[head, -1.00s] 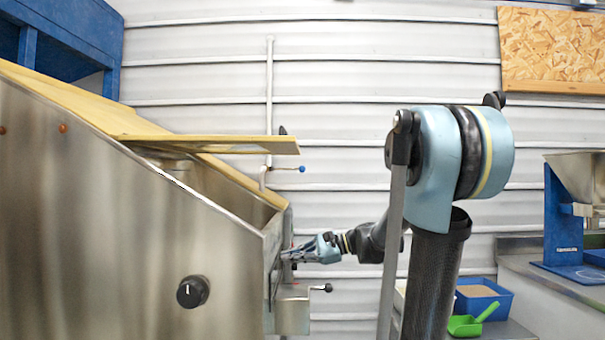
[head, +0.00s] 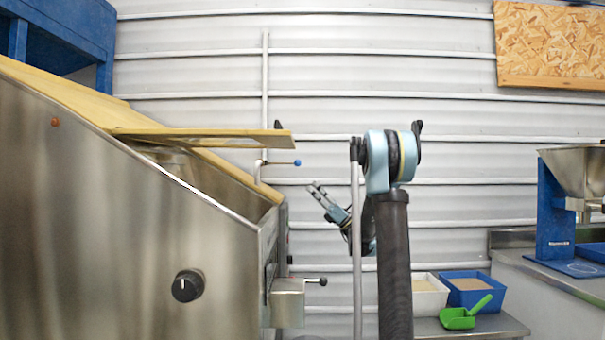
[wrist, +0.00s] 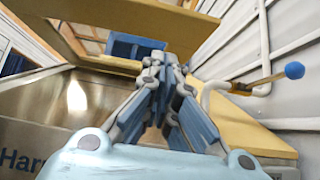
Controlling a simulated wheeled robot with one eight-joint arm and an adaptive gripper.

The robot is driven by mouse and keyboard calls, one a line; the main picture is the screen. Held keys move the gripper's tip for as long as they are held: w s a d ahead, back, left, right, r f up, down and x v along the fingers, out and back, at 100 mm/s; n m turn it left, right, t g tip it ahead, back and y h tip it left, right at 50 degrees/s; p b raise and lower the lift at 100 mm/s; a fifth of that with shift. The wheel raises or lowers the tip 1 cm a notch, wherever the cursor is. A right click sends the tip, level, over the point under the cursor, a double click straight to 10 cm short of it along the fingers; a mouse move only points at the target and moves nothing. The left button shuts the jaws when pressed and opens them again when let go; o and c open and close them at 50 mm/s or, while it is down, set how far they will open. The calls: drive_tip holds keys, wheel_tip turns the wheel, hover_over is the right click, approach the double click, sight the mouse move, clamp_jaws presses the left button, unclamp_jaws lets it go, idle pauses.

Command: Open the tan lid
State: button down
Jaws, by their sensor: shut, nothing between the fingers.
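The tan lid (head: 205,135) is on top of the steel hopper (head: 110,220), swung partly up so that a gap shows between it and the hopper's slanted tan rim. In the wrist view the lid (wrist: 130,18) spans the top of the picture, above and beyond my fingers. My gripper (head: 315,187) is to the right of the hopper, apart from it, lower than the lid's free edge and pointing up and to the left. In the wrist view my gripper (wrist: 165,62) has its fingers together with nothing between them.
A blue-knobbed lever (head: 297,163) sticks out beside the hopper's upper right; its blue knob (wrist: 294,70) is right of my fingers. A steel box with a black-knobbed handle (head: 322,281) juts out lower. A white bin, a blue bin (head: 478,290) and a green scoop (head: 465,314) stand at right.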

drive_tip(key=d+r+x, duration=0.2)
drive_tip(key=x, duration=1)
drive_tip(key=shift+a+r, duration=0.15)
drive_tip(key=shift+a, duration=0.05)
drive_tip(key=shift+r, duration=0.1)
